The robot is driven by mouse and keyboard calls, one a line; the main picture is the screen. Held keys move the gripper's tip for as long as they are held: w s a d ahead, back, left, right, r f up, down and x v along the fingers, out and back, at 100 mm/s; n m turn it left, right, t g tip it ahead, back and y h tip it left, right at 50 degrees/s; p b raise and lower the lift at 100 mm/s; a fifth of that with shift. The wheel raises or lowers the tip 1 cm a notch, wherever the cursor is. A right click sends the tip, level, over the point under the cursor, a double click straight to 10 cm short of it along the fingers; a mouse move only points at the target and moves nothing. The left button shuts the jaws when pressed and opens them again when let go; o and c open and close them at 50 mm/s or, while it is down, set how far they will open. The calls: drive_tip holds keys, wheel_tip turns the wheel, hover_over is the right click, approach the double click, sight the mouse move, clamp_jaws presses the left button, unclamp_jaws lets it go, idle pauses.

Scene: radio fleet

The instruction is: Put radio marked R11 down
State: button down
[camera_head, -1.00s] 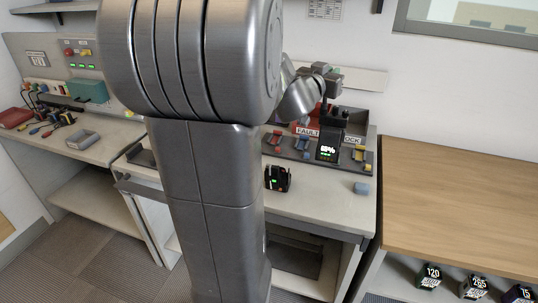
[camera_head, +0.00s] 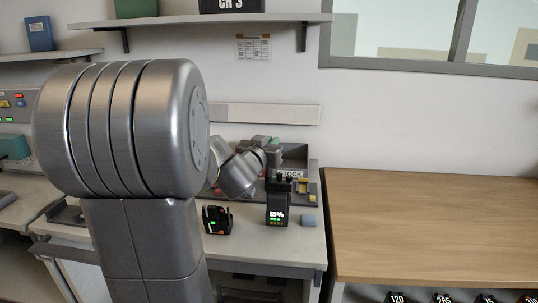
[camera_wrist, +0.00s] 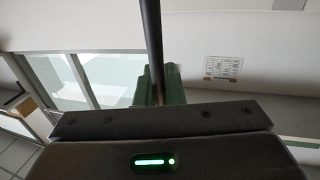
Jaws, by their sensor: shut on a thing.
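My gripper (camera_head: 266,147) is at the end of the arm, over the back of the workbench, partly hidden by my wrist. In the wrist view it is shut on a dark green thing (camera_wrist: 174,86) with a long black rod like an antenna (camera_wrist: 152,40), which I take to be the radio. No R11 mark is readable, and most of its body is hidden behind the gripper. In the head view a small green patch shows at the gripper, above the bench and apart from its front surface.
A black unit with a lit percent readout (camera_head: 278,212) stands in front of the gripper. A black device with green lights (camera_head: 217,221) and a blue block (camera_head: 308,221) are on the bench (camera_head: 262,246). A wooden table (camera_head: 430,225) at right has a clear top.

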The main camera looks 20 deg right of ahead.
drive_tip(key=shift+f, duration=0.55)
drive_tip(key=shift+f, duration=0.2)
drive_tip(key=c, duration=1.5)
unclamp_jaws()
drive_tip(key=shift+c, duration=0.2)
drive_tip(key=p+v, duration=0.1)
drive_tip(key=v, duration=1.1)
drive_tip(key=shift+r, duration=0.25)
